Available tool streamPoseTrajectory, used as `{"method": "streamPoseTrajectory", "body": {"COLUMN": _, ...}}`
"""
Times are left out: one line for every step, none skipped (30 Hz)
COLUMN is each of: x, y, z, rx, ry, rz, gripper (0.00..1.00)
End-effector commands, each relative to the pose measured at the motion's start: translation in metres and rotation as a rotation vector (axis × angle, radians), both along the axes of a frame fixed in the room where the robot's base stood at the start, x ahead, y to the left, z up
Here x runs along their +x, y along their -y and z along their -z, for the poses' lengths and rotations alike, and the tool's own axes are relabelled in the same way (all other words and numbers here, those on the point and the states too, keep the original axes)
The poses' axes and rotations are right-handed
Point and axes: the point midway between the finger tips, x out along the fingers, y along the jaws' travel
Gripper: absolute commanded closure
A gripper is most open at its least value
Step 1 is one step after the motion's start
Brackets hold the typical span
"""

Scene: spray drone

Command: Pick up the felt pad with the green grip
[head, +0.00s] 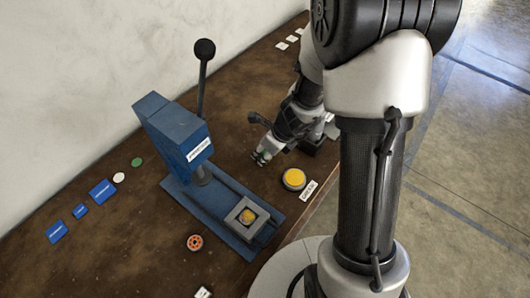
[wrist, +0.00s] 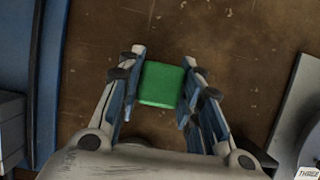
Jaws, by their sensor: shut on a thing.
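The green grip (wrist: 161,84) shows as a green block between the two fingers of my gripper (wrist: 163,60) in the wrist view. The gripper is shut on it, one finger on each side. The felt pad itself cannot be made out; it is hidden under the grip. In the head view my gripper (head: 264,157) is over the brown bench, to the right of the blue press, and the grip cannot be made out there. I cannot tell whether the pad touches the bench.
The blue press (head: 180,130) with its upright black-knobbed lever (head: 203,52) stands left of my gripper. A yellow-topped round pot (head: 293,179) sits near the bench's front edge. An orange ring (head: 195,242), a green disc (head: 137,162) and blue cards (head: 102,191) lie on the bench (head: 110,235).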

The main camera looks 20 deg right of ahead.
Motion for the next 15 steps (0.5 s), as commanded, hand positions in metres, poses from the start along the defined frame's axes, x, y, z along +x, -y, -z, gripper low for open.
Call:
{"method": "streamPoseTrajectory", "body": {"x": 0.000, "y": 0.000, "z": 0.000, "rx": 0.000, "ry": 0.000, "rz": 0.000, "gripper": 0.90}}
{"method": "streamPoseTrajectory", "body": {"x": 0.000, "y": 0.000, "z": 0.000, "rx": 0.000, "ry": 0.000, "rz": 0.000, "gripper": 0.91}}
{"method": "streamPoseTrajectory", "body": {"x": 0.000, "y": 0.000, "z": 0.000, "rx": 0.000, "ry": 0.000, "rz": 0.000, "gripper": 0.95}}
{"method": "streamPoseTrajectory", "body": {"x": 0.000, "y": 0.000, "z": 0.000, "rx": 0.000, "ry": 0.000, "rz": 0.000, "gripper": 0.95}}
{"method": "streamPoseTrajectory", "body": {"x": 0.000, "y": 0.000, "z": 0.000, "rx": 0.000, "ry": 0.000, "rz": 0.000, "gripper": 0.95}}
{"method": "streamPoseTrajectory", "body": {"x": 0.000, "y": 0.000, "z": 0.000, "rx": 0.000, "ry": 0.000, "rz": 0.000, "gripper": 0.95}}
{"method": "streamPoseTrajectory", "body": {"x": 0.000, "y": 0.000, "z": 0.000, "rx": 0.000, "ry": 0.000, "rz": 0.000, "gripper": 0.95}}
{"method": "streamPoseTrajectory", "body": {"x": 0.000, "y": 0.000, "z": 0.000, "rx": 0.000, "ry": 0.000, "rz": 0.000, "gripper": 0.95}}
{"method": "streamPoseTrajectory", "body": {"x": 0.000, "y": 0.000, "z": -0.001, "rx": 0.000, "ry": 0.000, "rz": 0.000, "gripper": 0.95}}
{"method": "streamPoseTrajectory", "body": {"x": 0.000, "y": 0.000, "z": -0.002, "rx": 0.000, "ry": 0.000, "rz": 0.000, "gripper": 0.95}}
{"method": "streamPoseTrajectory", "body": {"x": 0.000, "y": 0.000, "z": -0.003, "rx": 0.000, "ry": 0.000, "rz": 0.000, "gripper": 0.95}}
{"method": "streamPoseTrajectory", "body": {"x": 0.000, "y": 0.000, "z": -0.004, "rx": 0.000, "ry": 0.000, "rz": -0.001, "gripper": 0.95}}
{"method": "streamPoseTrajectory", "body": {"x": 0.000, "y": 0.000, "z": -0.006, "rx": 0.000, "ry": 0.001, "rz": -0.001, "gripper": 0.95}}
{"method": "streamPoseTrajectory", "body": {"x": 0.000, "y": 0.000, "z": -0.009, "rx": 0.000, "ry": 0.001, "rz": -0.001, "gripper": 0.95}}
{"method": "streamPoseTrajectory", "body": {"x": 0.000, "y": 0.000, "z": -0.012, "rx": 0.001, "ry": 0.001, "rz": 0.000, "gripper": 0.95}}
